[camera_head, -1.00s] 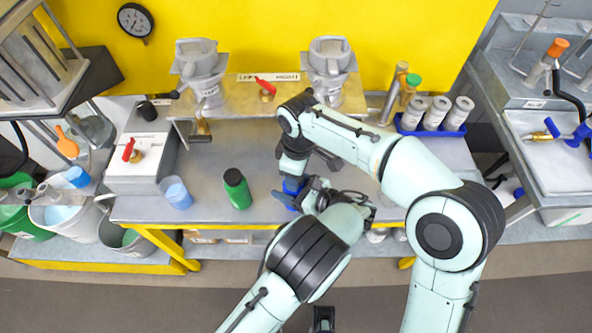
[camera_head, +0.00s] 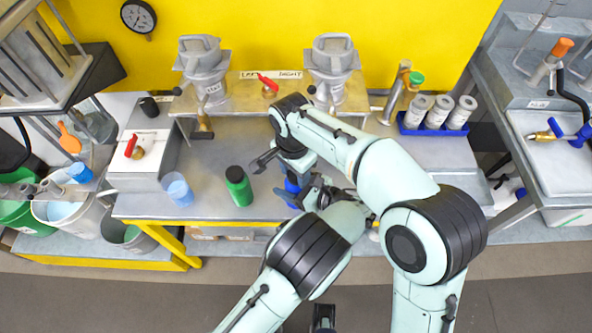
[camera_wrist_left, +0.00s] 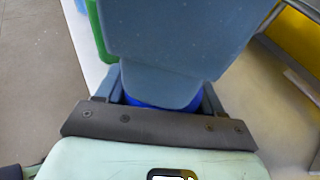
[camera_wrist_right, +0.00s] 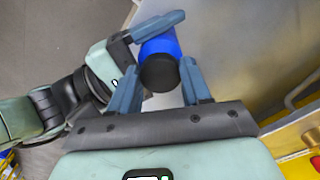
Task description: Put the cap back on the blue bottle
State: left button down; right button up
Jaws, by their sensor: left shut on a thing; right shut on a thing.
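The blue bottle (camera_head: 291,187) is near the table's front edge, with my left gripper (camera_head: 305,189) shut around its body. The bottle shows between the jaws in the left wrist view (camera_wrist_left: 160,102), mostly hidden by a large blue-grey finger. How tightly the cap is seated cannot be told.
A green bottle with a black cap (camera_head: 239,187) and a blue cup (camera_head: 178,191) stand to the left. A blue rack of white bottles (camera_head: 432,127) is at the right. Two metal drum units (camera_head: 204,75) stand behind.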

jog(key=m, duration=0.4)
jog(key=shift+w+a+m, duration=0.1)
jog(key=shift+w+m, duration=0.05)
jog(key=shift+m, duration=0.25)
jog(key=m, duration=0.5)
jog(key=o, duration=1.1)
jog(key=shift+r, duration=0.1)
